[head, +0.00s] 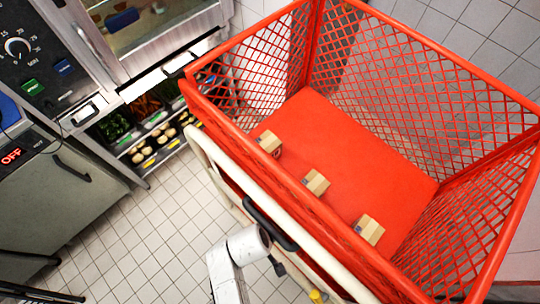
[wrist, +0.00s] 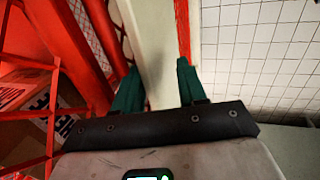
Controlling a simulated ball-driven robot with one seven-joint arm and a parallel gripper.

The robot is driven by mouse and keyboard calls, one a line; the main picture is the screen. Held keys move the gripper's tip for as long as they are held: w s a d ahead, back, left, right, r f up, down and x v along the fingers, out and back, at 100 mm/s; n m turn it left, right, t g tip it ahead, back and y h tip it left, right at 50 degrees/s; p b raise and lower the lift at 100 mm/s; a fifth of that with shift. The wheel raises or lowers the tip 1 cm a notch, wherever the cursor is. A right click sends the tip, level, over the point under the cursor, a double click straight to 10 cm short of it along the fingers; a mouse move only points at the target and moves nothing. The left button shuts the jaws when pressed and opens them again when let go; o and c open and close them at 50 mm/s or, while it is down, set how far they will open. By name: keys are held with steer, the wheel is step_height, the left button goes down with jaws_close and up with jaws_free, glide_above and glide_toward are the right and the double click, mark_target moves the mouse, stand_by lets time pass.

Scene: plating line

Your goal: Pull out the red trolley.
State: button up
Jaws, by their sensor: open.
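The red trolley (head: 330,130) fills the right of the head view, with mesh walls and a flat red floor. A cream rail (head: 240,185) runs along its near left side. My gripper (wrist: 157,72) is open, with two green fingers apart. In the wrist view, the cream rail (wrist: 165,40) passes in the gap between the fingers; I cannot tell whether they touch it. In the head view, my gripper's dark body is against the rail side and its fingertips are hidden.
Three small cardboard boxes (head: 316,182) lie on the trolley floor. Shelves with vegetable trays (head: 150,140) stand behind the trolley's left end. A grey appliance (head: 60,180) stands at the left. Tiled floor (head: 140,230) is clear at the lower left.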

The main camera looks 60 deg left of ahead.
steer(key=shift+o, duration=1.1)
steer(key=shift+d+f, duration=0.25)
steer(key=shift+f, duration=0.05)
steer(key=shift+s+r, duration=0.1)
